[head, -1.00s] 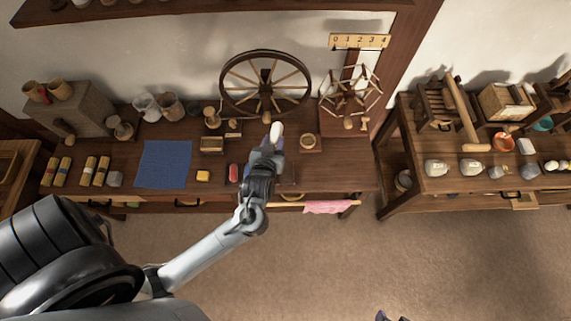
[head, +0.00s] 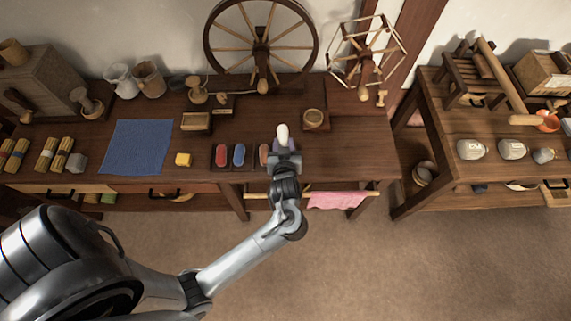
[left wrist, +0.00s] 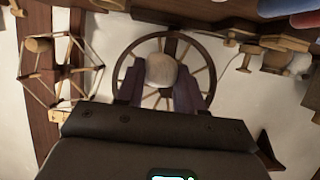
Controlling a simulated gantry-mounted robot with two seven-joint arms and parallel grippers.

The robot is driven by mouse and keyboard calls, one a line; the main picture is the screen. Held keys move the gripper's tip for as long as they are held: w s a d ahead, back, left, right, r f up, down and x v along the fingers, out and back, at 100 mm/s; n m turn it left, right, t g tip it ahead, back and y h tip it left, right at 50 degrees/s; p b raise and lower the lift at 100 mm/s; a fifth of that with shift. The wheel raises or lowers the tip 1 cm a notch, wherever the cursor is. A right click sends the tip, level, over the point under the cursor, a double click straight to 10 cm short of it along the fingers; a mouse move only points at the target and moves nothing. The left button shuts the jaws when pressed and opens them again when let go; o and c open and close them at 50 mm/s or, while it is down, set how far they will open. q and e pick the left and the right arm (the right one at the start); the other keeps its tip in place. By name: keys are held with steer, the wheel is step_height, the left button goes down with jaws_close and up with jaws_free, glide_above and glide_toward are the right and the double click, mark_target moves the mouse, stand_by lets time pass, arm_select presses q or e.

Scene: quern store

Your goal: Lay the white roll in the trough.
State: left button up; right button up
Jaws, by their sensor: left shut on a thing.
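My left gripper (head: 284,149) is shut on the white roll (head: 283,132), which stands up from between the fingertips over the workbench. In the left wrist view the roll's rounded pale end (left wrist: 161,69) shows between the two dark purple fingers (left wrist: 160,85). A dark tray (head: 229,166) on the bench holds a red roll (head: 221,154), a blue roll (head: 239,154) and an orange roll (head: 264,154). The gripper is just right of the orange roll and hides the tray's right part. I cannot tell for sure which thing is the trough. My right gripper is out of view.
A spoked wheel (head: 262,46) and a winding frame (head: 366,56) stand at the back. Bare bench lies right of the gripper.

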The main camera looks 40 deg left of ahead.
arm_select(q)
steer(key=shift+w+d+f+b, duration=0.1)
steer(key=shift+w+f+b, duration=0.1)
steer(key=shift+f+b, duration=0.3)
steer(key=shift+w+f+b, duration=0.2)
steer(key=shift+f+b, duration=0.15)
steer(key=shift+f, duration=0.1)
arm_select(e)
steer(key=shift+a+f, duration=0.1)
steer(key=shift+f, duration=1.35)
arm_select(q)
step_height(320, 180, down, 8)
steer(key=b, duration=0.3)
steer(key=shift+f, duration=0.8)
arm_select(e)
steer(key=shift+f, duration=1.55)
arm_select(q)
steer(key=shift+f, duration=0.1)
steer(key=shift+f, duration=0.15)
steer(key=o, duration=1)
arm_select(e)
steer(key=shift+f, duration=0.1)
